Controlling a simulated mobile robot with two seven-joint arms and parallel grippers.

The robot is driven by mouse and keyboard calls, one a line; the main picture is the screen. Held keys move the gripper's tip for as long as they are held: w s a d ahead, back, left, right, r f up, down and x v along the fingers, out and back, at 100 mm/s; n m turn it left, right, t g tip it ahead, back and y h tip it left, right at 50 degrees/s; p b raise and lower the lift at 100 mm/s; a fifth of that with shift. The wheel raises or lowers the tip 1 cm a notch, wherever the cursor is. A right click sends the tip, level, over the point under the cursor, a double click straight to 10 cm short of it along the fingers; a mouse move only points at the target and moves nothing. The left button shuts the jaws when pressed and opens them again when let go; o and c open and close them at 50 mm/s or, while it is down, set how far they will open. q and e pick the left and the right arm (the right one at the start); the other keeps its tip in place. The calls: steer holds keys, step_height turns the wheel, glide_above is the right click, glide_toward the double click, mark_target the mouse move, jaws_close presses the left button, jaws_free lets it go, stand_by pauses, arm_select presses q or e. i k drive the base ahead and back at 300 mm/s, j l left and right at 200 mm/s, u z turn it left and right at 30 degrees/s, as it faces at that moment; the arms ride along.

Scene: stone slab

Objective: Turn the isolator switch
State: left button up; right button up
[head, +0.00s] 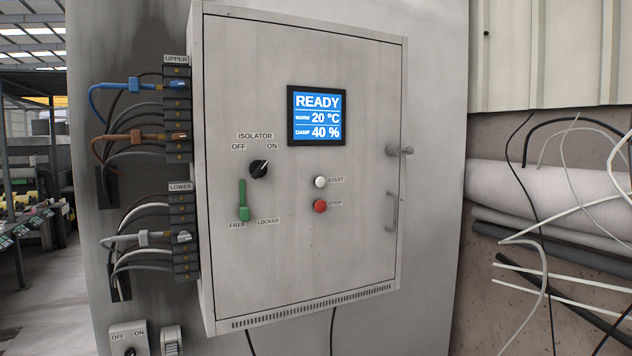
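The isolator switch (258,168) is a black rotary knob with a pale pointer mark on the front of a grey cabinet (350,250). It sits below the label ISOLATOR, between the words OFF and ON. Its mark appears tilted up and to the right, toward ON. Below it a green lever (243,205) stands in a vertical position, its wider end low, near the words FREE and LOCKED. Neither of my grippers shows in the head view.
A blue screen (317,116) reads READY, 20 °C and 40 %. A white START button (320,182) and a red STOP button (320,206) sit below it. Wired terminal blocks (178,115) line the cabinet's left side. A small OFF/ON switch box (129,340) is at lower left.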

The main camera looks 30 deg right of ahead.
mark_target(258, 169)
steer(key=i+l, duration=0.3)
steer(key=l, duration=0.15)
steer(key=i+l, duration=0.25)
steer(key=l, duration=0.2)
steer(key=i+l, duration=0.3)
steer(key=l, duration=0.15)
steer(key=i+l, duration=0.25)
steer(key=l, duration=0.2)
